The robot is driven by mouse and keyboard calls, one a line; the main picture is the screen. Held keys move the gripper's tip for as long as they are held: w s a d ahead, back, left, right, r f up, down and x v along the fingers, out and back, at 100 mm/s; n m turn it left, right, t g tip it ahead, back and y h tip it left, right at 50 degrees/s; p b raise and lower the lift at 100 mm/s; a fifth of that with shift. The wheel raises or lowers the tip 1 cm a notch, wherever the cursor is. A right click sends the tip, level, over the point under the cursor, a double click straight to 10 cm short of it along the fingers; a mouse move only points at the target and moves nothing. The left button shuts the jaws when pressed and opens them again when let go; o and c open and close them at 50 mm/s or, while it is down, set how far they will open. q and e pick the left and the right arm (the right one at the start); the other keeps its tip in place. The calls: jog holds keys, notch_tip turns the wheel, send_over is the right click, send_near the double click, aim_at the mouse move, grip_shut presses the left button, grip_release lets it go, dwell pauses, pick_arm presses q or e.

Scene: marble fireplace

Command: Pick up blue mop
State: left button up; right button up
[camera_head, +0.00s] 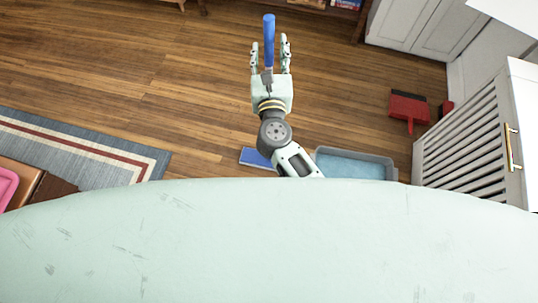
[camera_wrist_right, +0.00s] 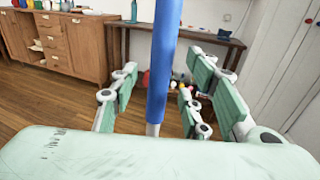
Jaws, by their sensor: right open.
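The blue mop (camera_head: 269,25) has a blue handle standing upright from the floor, with a grey shaft below the grip. Its flat blue head (camera_head: 255,157) shows on the floor beside my right arm; the shaft between is hidden by the arm. My right gripper (camera_head: 270,50) is open, with the handle between its fingers. In the right wrist view the handle (camera_wrist_right: 163,60) runs vertically between the spread fingers (camera_wrist_right: 165,90), with visible gaps on both sides. My left gripper is not in view.
A grey tub (camera_head: 391,166) with blue contents stands right of my arm. A red dustpan (camera_head: 409,107) is on the floor near a white slatted cabinet (camera_head: 467,145). A rug (camera_head: 80,150) lies at left. The wooden floor between is clear.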

aim_at(269, 46)
jog(key=w, duration=0.3)
jog(key=shift+w, duration=0.3)
jog(key=shift+r, duration=0.1)
grip_shut()
jog(key=shift+a+r, duration=0.1)
dwell(0.4)
